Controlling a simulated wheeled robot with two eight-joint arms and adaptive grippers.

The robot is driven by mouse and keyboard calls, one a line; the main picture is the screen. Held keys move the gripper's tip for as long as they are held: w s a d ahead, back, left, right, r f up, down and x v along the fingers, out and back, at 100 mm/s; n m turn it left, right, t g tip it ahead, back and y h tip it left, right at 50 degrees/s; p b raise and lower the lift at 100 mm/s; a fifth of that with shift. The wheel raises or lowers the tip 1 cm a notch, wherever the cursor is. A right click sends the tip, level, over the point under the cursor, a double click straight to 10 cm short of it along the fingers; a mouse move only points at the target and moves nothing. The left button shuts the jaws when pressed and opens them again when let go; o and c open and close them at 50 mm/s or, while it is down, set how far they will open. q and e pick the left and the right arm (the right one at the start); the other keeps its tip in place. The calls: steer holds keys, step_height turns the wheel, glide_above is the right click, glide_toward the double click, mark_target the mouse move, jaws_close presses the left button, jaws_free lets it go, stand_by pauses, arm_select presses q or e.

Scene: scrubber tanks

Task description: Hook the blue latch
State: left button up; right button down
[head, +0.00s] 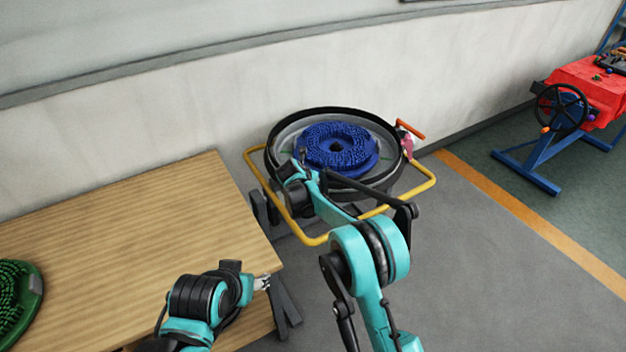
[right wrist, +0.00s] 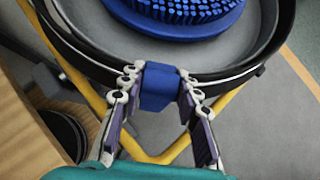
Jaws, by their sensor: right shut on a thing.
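The blue latch (right wrist: 160,86) is a small blue block at the rim of a round black-edged tank (right wrist: 258,70). In the right wrist view it sits between the two fingers of my right gripper (right wrist: 160,82), which is shut on it. In the head view my right gripper (head: 303,165) is at the near left rim of the tank (head: 391,180), and the latch is hidden or too small to tell. A blue bristled scrubber pad (head: 360,150) lies inside the tank. My left gripper (head: 262,283) is over the table's right edge, apart from the tank; its fingers are too small to judge.
A yellow tube frame (head: 430,184) surrounds the tank. A pink part with an orange handle (head: 411,129) is on its right rim. A wooden table (head: 130,225) with a green bristled pad (head: 14,295) stands left. A red machine (head: 590,85) stands far right. Grey floor is clear at right.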

steer(key=shift+d, duration=0.3)
steer(key=c, duration=1.1)
jaws_free()
steer(key=shift+s+a+r, duration=0.2)
steer(key=shift+s+r, duration=0.05)
steer(key=shift+r, duration=0.1)
steer(key=v, duration=1.1)
steer(key=shift+d+r, duration=0.15)
